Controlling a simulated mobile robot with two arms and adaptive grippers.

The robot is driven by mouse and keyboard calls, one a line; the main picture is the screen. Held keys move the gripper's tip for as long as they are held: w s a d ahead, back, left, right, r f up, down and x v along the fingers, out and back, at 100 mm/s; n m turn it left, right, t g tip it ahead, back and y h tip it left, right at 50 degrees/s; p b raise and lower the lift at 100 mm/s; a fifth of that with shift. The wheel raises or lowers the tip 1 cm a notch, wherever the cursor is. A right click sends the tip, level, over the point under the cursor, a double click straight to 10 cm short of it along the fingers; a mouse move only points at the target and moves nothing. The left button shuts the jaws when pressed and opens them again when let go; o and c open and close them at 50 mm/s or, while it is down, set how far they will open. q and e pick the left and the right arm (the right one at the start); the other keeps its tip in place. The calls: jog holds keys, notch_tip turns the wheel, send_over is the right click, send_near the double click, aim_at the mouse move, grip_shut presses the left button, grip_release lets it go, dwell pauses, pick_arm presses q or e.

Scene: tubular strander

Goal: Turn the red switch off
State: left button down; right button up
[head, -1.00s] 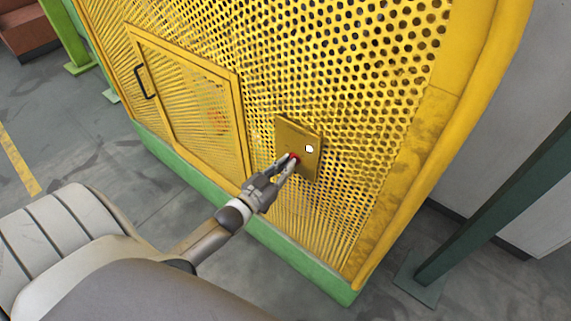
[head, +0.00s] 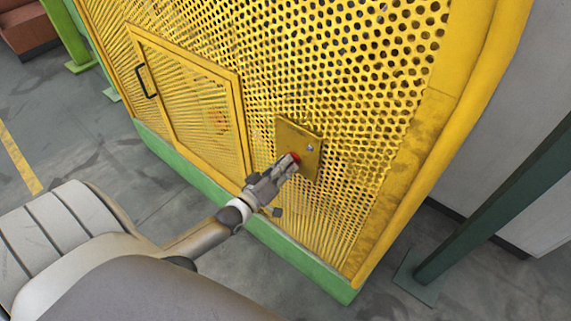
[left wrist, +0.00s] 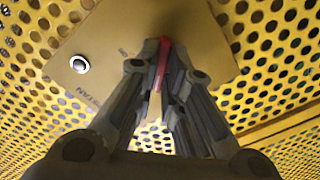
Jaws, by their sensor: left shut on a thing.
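The red switch (head: 295,157) is on a yellow plate (head: 313,136) fixed to the perforated yellow guard. My left gripper (head: 291,161) is at the plate with its fingers shut on the switch. In the left wrist view the red switch (left wrist: 163,62) shows as a narrow red strip between the two fingertips, and the fingers hide much of it. The plate (left wrist: 115,45) lies behind it with dark lettering partly covered by a finger. My right gripper is not in view.
A small round silver button (head: 310,148) sits on the plate beside the switch. A framed mesh door (head: 190,100) with a black handle (head: 146,81) is to the left. A dark green post (head: 490,215) stands at the right.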

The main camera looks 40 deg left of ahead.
pick_arm(q)
jog(key=shift+n, duration=0.5)
jog(key=c, duration=1.5)
grip_release()
jog(key=shift+c, duration=0.2)
jog(key=shift+s, duration=0.1)
jog(key=s+a, duration=0.1)
jog(key=s, duration=1)
jog(key=shift+s, duration=0.4)
jog(key=shift+f, duration=0.1)
